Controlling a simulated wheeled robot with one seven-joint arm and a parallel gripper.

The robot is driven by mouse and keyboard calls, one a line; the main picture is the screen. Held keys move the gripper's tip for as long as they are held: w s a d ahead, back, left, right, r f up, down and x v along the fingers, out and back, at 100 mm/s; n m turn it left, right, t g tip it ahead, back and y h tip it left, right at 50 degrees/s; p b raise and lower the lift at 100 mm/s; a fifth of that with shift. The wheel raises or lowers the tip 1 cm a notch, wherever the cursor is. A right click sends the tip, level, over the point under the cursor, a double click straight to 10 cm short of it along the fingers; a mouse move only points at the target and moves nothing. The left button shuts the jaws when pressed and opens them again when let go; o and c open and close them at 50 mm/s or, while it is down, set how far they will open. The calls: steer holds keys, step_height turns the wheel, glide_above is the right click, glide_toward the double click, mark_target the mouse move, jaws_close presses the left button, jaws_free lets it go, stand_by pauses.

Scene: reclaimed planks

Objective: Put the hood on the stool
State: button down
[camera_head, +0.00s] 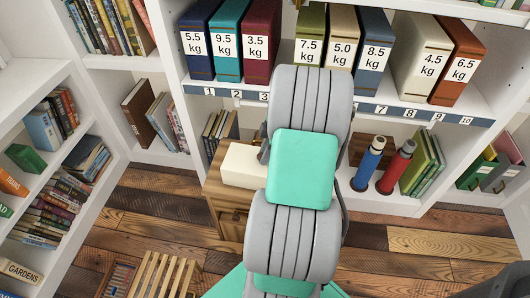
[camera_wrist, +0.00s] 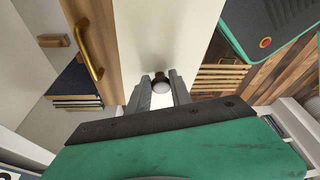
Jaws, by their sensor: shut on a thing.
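The hood looks like a long cream box (camera_head: 240,166) at the wooden cabinet's top in the head view; my arm covers its right part. In the wrist view it is the pale surface (camera_wrist: 165,35) with a dark round knob (camera_wrist: 161,85). My gripper (camera_wrist: 160,92) is shut on that knob, one finger on each side. In the head view my gripper is mostly hidden behind my arm. I cannot tell whether the hood touches the cabinet. The slatted wooden stool (camera_head: 165,276) stands on the floor at lower left; its slats also show in the wrist view (camera_wrist: 218,78).
The wooden cabinet (camera_head: 229,217) has a brass handle (camera_wrist: 85,50). Behind it are shelves with weight-labelled binders (camera_head: 424,58) and blue and red cylinders (camera_head: 369,164). A bookcase (camera_head: 50,215) lines the left. A crate (camera_head: 117,277) lies beside the stool. Plank floor (camera_head: 150,220) is open between.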

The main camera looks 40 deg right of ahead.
stand_by(0.3)
steer(key=c, duration=1.1)
jaws_free()
steer(key=shift+r, duration=0.15)
